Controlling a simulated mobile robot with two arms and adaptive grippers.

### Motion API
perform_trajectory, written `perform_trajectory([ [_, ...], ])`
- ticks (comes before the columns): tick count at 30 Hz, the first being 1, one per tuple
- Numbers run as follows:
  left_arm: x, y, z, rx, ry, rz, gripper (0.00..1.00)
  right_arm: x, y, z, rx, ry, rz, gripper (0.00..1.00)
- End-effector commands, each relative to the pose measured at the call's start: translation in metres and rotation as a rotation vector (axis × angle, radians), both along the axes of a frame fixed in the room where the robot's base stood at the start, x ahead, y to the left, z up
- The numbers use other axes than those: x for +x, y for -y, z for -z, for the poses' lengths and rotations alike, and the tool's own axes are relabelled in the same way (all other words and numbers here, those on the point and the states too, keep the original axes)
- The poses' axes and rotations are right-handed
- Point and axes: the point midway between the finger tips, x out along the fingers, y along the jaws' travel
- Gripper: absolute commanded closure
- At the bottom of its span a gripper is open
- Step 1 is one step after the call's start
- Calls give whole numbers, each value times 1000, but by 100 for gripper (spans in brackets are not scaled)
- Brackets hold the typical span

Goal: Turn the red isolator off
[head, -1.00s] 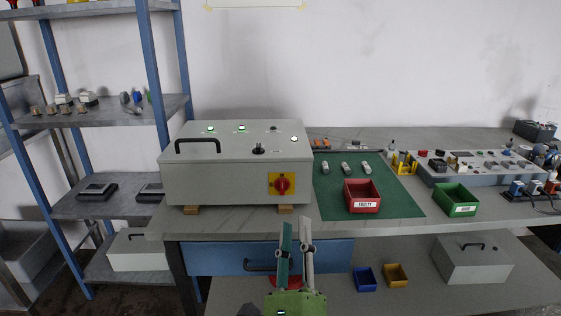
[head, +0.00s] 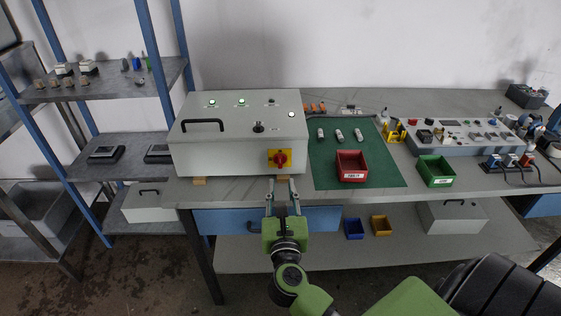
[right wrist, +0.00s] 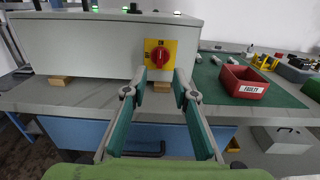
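The red isolator (head: 279,158) is a round red rotary knob on a yellow plate, on the front of a grey control box (head: 225,158). In the right wrist view the fingers of the right gripper (right wrist: 160,82) stand wide apart. My left gripper is not in view.
The box stands on wooden blocks on the bench, with lit green lamps (head: 241,101) on top. A red bin (head: 352,176) on a green mat (head: 322,180) is to the right, with a green bin (head: 436,181) beyond. A blue drawer (head: 318,219) lies below the bench edge.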

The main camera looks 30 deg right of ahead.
Motion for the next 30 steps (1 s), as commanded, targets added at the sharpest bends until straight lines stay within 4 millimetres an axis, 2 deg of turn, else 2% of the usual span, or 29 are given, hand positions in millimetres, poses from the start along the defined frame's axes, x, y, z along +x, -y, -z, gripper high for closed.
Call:
perform_trajectory([
  [1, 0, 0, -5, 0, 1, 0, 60, 11, 8, -4, -5, 2, 2, 74],
  [6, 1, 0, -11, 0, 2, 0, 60, 42, 27, -4, -5, 2, 2, 74],
  [12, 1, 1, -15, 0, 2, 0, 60, 68, 42, -2, -3, 1, 1, 74],
  [18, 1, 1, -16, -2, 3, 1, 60, 79, 50, -1, -2, 0, 1, 74],
  [26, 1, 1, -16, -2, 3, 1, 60, 80, 50, -1, -2, 0, 1, 74],
  [30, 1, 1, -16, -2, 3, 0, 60, 80, 50, -1, -2, 0, 2, 100],
])
